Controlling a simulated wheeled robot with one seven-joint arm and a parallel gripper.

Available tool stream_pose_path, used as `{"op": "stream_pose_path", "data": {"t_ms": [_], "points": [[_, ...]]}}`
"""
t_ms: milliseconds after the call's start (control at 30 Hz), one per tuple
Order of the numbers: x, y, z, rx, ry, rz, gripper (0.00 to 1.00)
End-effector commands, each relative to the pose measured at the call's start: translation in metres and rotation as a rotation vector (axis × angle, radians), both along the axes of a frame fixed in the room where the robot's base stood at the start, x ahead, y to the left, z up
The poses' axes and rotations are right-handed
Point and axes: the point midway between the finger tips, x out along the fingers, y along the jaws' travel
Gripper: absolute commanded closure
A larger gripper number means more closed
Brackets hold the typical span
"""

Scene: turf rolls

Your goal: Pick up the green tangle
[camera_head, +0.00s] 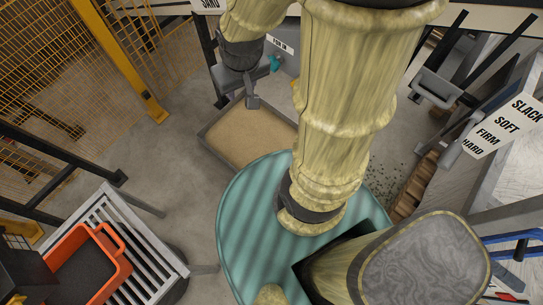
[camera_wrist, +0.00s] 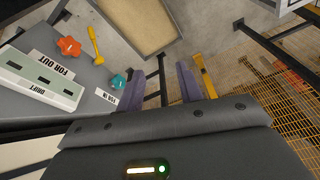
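A small teal-green lumpy thing (camera_wrist: 118,83), which may be the green tangle, lies beside the FOR IN label on a grey surface (camera_wrist: 88,108). It also shows in the head view (camera_head: 274,63), just right of my gripper (camera_head: 251,98). In the wrist view my gripper (camera_wrist: 158,80) is open, its two purplish fingers apart with nothing between them. The teal thing is just outside the left finger, which may hide part of it. I cannot tell the height gap between them.
An orange star-like thing (camera_wrist: 68,46) and a yellow tool (camera_wrist: 95,45) lie near the FOR OUT label. A slotted pale block (camera_wrist: 42,80) is at left. A sand-coloured tray (camera_head: 248,135) stands on the floor below. An orange bin (camera_head: 118,258) and yellow mesh fence (camera_head: 122,62) are at left.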

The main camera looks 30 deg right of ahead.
Motion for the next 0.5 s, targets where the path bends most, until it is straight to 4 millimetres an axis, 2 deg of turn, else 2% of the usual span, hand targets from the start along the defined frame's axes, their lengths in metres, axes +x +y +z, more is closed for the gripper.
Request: {"op": "stream_pose_path", "data": {"t_ms": [200, 367, 500], "points": [[0.000, 0.000, 0.000, 0.000, 0.000, 0.000, 0.64], [0.002, -0.001, -0.008, 0.001, 0.002, -0.004, 0.34], [0.009, -0.003, -0.038, 0.007, 0.013, -0.024, 0.07]]}}
